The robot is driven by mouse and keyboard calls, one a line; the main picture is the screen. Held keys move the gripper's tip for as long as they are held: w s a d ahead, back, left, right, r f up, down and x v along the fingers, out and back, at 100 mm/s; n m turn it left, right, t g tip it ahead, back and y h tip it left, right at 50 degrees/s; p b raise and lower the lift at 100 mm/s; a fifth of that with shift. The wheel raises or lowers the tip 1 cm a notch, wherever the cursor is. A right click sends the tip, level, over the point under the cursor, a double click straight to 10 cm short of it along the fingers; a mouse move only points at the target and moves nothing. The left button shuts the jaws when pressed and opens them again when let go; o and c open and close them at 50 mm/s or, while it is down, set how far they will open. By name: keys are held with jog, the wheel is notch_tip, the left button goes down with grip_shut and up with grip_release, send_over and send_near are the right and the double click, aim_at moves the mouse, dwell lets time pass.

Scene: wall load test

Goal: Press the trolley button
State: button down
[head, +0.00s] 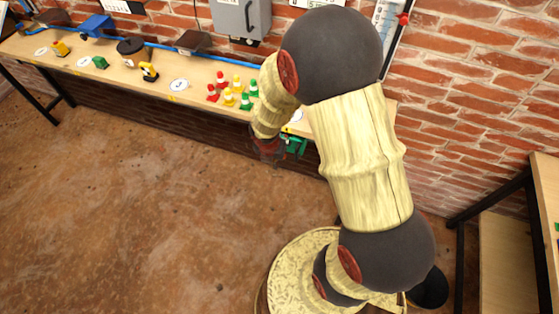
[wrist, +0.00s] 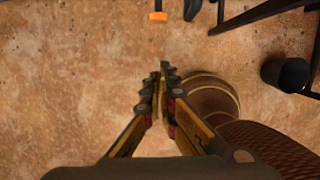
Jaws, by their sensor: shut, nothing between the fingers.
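My gripper (head: 268,152) hangs in front of the workbench's front edge, pointing down past the bench top. In the wrist view my gripper (wrist: 165,70) has its fingers together with nothing between them, above the brown floor. A blue block (head: 95,25) sits at the left end of the blue rail on the bench; it may be the trolley. I cannot pick out the trolley button with certainty. A green part (head: 293,145) shows at the bench's front edge just right of my gripper, partly hidden by my arm.
The long wooden bench (head: 125,85) carries red, yellow and green cones (head: 232,90), small yellow and green pieces, and dark weights (head: 131,46). A grey box (head: 240,18) is on the brick wall. A shelf unit (head: 505,255) stands right. Floor at left is clear.

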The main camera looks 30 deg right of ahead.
jog(key=w+d+f+b, duration=0.4)
jog(key=d+f+b, duration=0.1)
jog(key=f, duration=0.4)
jog(key=shift+f+b, duration=0.3)
jog(key=shift+f, duration=0.05)
jog(key=shift+w, duration=0.15)
jog(key=shift+w+d+p, duration=1.1)
jog(key=shift+d+p, duration=0.25)
jog(key=shift+p, duration=0.2)
